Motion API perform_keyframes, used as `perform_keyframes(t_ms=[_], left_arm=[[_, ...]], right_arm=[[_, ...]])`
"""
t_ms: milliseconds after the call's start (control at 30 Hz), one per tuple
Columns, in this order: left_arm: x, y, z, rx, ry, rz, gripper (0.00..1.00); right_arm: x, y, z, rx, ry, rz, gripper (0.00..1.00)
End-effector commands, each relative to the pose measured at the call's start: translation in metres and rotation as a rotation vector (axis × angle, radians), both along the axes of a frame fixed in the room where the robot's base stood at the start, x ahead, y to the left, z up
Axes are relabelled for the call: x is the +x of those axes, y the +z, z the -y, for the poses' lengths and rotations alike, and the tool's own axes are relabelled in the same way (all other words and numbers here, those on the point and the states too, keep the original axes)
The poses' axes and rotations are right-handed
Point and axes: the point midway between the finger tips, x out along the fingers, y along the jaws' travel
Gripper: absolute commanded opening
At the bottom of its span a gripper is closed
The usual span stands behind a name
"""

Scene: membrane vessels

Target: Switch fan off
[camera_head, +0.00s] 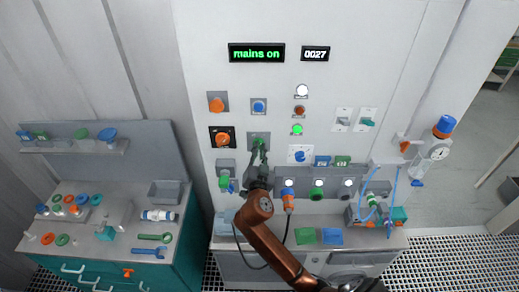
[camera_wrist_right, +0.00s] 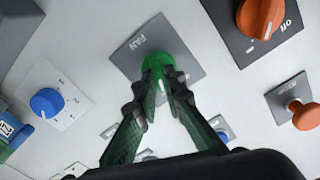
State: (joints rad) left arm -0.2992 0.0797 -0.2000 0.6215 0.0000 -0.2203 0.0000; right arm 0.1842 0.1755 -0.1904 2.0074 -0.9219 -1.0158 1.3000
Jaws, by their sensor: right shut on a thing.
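The fan switch is a green rotary knob (camera_wrist_right: 157,66) on a grey plate marked FAN (camera_wrist_right: 143,47). It shows in the right wrist view at the upper middle. In the head view the plate (camera_head: 250,139) sits mid-panel, and the gripper partly covers the knob. My right gripper (camera_wrist_right: 162,84) has its two fingertips on either side of the green knob, shut on it. It also shows in the head view (camera_head: 259,148), reaching up to the panel. The fingertips hide part of the knob. My left gripper is not in view.
An orange rotary switch (camera_head: 222,138) is close left of the fan plate. A blue dial (camera_head: 299,155) and a lit green button (camera_head: 297,129) are to the right. A display reading "mains on" (camera_head: 257,53) is above. A bench with parts (camera_head: 95,245) stands at left.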

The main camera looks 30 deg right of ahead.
Motion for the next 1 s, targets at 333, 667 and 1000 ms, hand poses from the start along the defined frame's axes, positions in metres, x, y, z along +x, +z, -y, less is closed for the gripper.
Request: perform_keyframes(t_ms=[333,667,1000], left_arm=[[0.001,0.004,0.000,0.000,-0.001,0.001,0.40],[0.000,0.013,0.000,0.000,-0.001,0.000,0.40],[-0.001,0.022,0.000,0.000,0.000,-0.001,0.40]], right_arm=[[0.001,0.001,-0.002,-0.252,-0.002,-0.155,0.00],[0.002,0.002,-0.003,-0.513,-0.002,-0.317,0.00],[0.003,0.001,-0.005,-0.714,0.000,-0.437,0.00]])
